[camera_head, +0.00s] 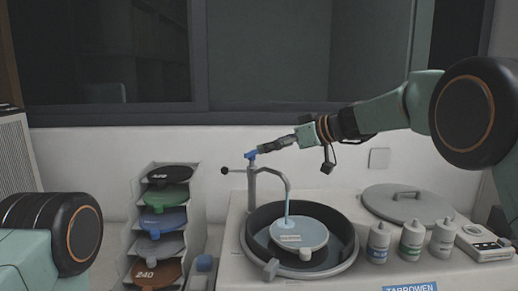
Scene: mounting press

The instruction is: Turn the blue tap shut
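My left gripper is out of view; only part of my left arm shows at the lower left.
A pale disc (298,233) sits in the dark bowl (349,236). A rack of coloured discs (165,198) stands left. Several white bottles (411,241), a grey lid (406,205) and a small device (484,242) are right. A black knob (225,170) sticks out beside the pipe.

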